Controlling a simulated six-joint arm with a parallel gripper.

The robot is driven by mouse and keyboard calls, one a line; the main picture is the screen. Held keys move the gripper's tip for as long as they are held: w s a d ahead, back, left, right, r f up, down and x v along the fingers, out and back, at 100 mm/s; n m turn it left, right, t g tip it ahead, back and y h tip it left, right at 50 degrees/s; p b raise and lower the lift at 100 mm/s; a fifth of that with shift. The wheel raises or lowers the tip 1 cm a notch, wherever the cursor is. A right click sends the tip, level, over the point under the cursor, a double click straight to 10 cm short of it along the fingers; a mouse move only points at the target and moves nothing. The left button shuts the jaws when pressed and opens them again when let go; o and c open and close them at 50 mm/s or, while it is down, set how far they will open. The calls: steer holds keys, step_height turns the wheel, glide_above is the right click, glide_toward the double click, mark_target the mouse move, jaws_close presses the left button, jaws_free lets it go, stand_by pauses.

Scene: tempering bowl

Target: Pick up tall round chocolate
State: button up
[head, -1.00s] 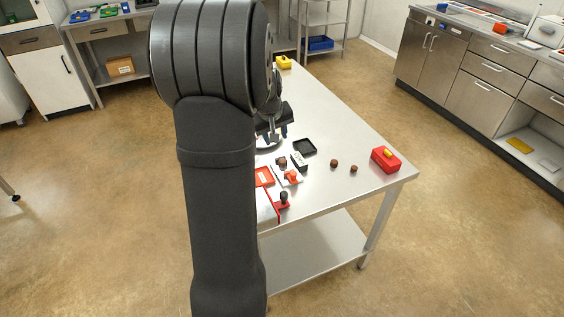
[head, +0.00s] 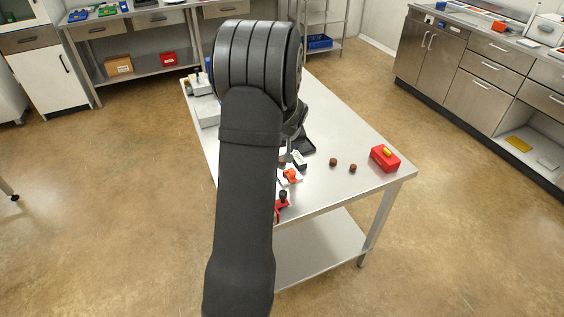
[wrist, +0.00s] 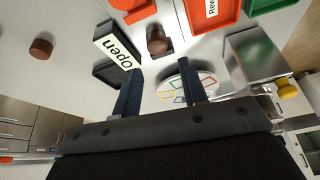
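A brown round chocolate (wrist: 157,40) sits on a small dark square in the wrist view, beyond my fingertips and roughly in line with the gap between them. A part of it shows in the head view (head: 282,160) beside my arm. Another brown round chocolate (wrist: 41,48) is at the upper left of the wrist view. Two brown chocolates stand apart on the table in the head view, one farther left (head: 333,162) and one farther right (head: 353,168). I cannot surely tell which is tallest. My gripper (wrist: 160,74) is open, with nothing between its fingers.
A round plate with coloured marks (wrist: 187,86) lies behind the right finger. A red box (head: 385,158) sits at the table's right corner. Table (head: 345,195) is bare around it.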

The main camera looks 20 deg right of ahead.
steer(key=shift+s+x, duration=0.15)
steer(key=shift+x, duration=1.45)
steer(key=shift+s+x, duration=0.15)
steer(key=shift+x, duration=1.4)
steer(key=shift+d+f, duration=0.1)
steer(key=shift+f, duration=0.05)
steer(key=c, duration=0.8)
